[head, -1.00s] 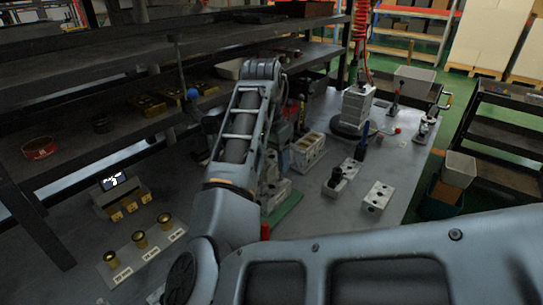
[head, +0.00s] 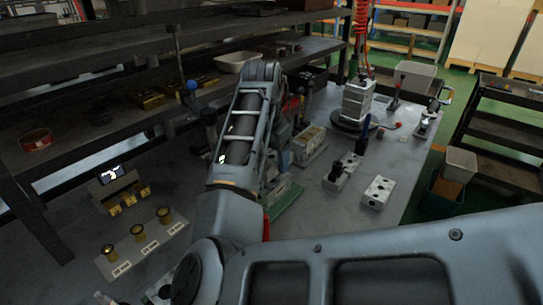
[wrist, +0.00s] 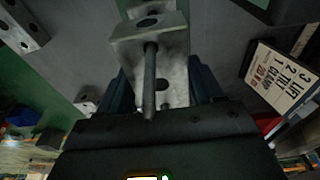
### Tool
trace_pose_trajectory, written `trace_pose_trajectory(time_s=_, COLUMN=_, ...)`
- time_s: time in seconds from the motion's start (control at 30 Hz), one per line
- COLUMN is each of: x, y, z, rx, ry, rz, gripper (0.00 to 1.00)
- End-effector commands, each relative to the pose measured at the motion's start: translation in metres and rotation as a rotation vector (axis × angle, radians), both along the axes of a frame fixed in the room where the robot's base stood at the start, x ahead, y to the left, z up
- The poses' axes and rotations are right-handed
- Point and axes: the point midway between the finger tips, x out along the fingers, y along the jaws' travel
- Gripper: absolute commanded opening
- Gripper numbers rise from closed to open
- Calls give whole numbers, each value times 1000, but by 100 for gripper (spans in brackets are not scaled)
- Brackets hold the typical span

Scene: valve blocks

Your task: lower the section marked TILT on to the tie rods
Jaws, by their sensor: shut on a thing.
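In the wrist view my gripper (wrist: 162,90) is shut on a pale metal block (wrist: 175,72) with holes in its face, one finger on each side. I cannot read a TILT mark on it. A dark rod (wrist: 150,85) stands out in front of the held block, below a holed metal end piece (wrist: 148,27). I cannot tell whether the rod passes through a hole. In the head view my arm hides the gripper and most of the work spot, where a green plate (head: 284,200) shows with metal blocks on it.
A card reading LIFT, TILT, CLAMP (wrist: 279,78) stands at the right in the wrist view. On the bench are a long block (head: 308,146), a holed block (head: 378,192), a block with a black knob (head: 337,178) and brass parts (head: 138,233). Shelves (head: 100,110) rise at left.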

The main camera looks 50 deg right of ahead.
Motion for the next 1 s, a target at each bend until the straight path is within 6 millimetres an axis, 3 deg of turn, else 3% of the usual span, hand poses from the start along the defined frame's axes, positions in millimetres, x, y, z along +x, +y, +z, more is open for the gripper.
trace_pose_trajectory(time_s=0.43, x=0, y=0, z=-10, rx=-1, ry=-1, rz=0, gripper=16)
trace_pose_trajectory(time_s=0.47, x=0, y=0, z=-9, rx=-1, ry=-2, rz=0, gripper=69)
trace_pose_trajectory(time_s=0.73, x=0, y=0, z=-9, rx=0, ry=0, rz=0, gripper=95)
trace_pose_trajectory(time_s=1.0, x=0, y=0, z=-9, rx=1, ry=1, rz=0, gripper=96)
